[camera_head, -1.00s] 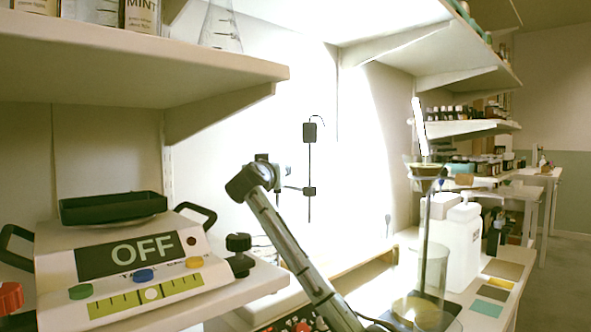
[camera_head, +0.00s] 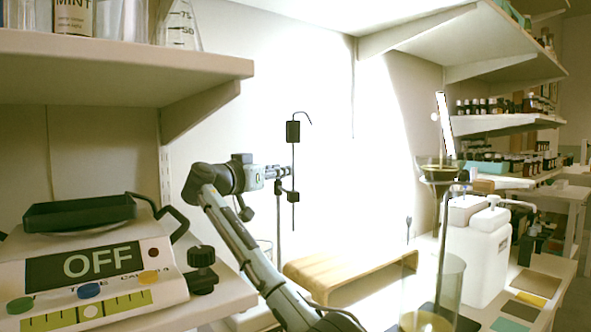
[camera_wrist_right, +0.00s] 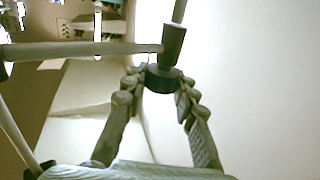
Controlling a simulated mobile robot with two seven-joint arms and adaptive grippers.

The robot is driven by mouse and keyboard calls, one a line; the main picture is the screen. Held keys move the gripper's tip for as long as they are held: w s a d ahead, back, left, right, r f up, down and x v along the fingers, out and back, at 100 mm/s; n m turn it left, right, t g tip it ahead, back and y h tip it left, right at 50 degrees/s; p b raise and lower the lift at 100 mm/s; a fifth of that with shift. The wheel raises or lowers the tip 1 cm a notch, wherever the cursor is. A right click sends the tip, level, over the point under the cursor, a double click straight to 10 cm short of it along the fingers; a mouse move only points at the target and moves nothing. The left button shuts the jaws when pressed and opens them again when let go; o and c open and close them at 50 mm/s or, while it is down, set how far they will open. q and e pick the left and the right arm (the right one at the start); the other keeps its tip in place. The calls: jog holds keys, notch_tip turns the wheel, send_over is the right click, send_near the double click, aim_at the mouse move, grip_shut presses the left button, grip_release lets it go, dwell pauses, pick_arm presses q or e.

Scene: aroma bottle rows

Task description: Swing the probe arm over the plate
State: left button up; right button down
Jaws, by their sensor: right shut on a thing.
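The probe arm stands in the head view as a thin dark upright rod (camera_head: 293,165) with a black block (camera_head: 293,131) near its top and a black clamp block (camera_head: 292,197) low down. My right gripper (camera_head: 284,172) reaches this rod from the left. In the right wrist view its fingers (camera_wrist_right: 160,86) close around a black collar (camera_wrist_right: 162,79) below a dark tapered handle (camera_wrist_right: 173,44); a pale bar crosses beside it. The plate (camera_head: 88,211) is a black dish on the white device marked OFF (camera_head: 100,262), well left of the rod. My left gripper is out of view.
A shelf with bottles (camera_head: 110,65) hangs above the plate. A black knob (camera_head: 201,265) sits beside the device. A wooden riser (camera_head: 350,272) stands behind my arm. A glass cylinder (camera_head: 435,285) and white jugs (camera_head: 480,245) stand to the right.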

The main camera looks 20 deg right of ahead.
jog(key=shift+f, duration=0.15)
dwell(0.4)
jog(key=c, duration=1.2)
grip_release()
